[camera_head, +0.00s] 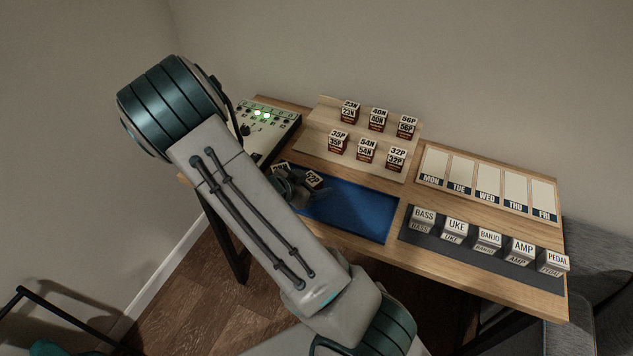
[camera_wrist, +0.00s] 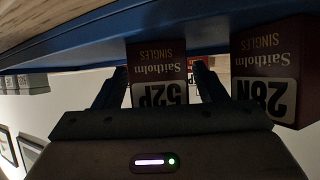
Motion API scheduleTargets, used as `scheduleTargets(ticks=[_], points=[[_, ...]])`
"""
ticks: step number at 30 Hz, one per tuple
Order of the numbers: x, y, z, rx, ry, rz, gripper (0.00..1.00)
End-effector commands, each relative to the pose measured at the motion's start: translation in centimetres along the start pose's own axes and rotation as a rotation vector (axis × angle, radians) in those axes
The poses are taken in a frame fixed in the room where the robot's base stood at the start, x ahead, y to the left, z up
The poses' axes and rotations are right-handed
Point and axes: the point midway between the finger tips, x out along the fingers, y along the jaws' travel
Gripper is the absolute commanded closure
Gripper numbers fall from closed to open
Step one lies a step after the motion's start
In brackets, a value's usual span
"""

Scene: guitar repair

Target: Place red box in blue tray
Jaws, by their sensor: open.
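The blue tray (camera_head: 350,216) lies on the table at the front left; my arm covers part of its left side. A box marked 52P (camera_wrist: 158,75), dark red with a white label, stands between the two open fingers of my gripper (camera_wrist: 157,82) in the wrist view. I cannot tell whether the fingers touch it. A similar dark red box marked 28N (camera_wrist: 266,70) is just right of the right finger there. In the head view the 52P box (camera_head: 314,180) shows at the tray's left part, beside my gripper (camera_head: 298,186), which is mostly hidden.
A wooden stepped rack (camera_head: 372,135) behind the tray holds several similar boxes. A dark strip (camera_head: 480,259) with several labelled blocks lies to the right, below a weekday board (camera_head: 487,185). A control panel with green lights (camera_head: 265,120) sits at the back left. The tray's right part is clear.

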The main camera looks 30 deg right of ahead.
Motion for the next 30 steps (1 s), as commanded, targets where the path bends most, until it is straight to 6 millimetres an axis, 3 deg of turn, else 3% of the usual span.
scheduleTargets(ticks=[12,20,26,30], points=[[-8.6,-0.1,-0.1,0.0,-0.002,-0.004,0.35],[-10.8,-0.5,-0.1,0.004,-0.022,-0.027,0.35],[-12.8,-5.2,-1.1,0.017,-0.23,-0.296,0.35],[-16.9,-8.3,-2.7,-0.028,-0.427,-0.58,0.35]])
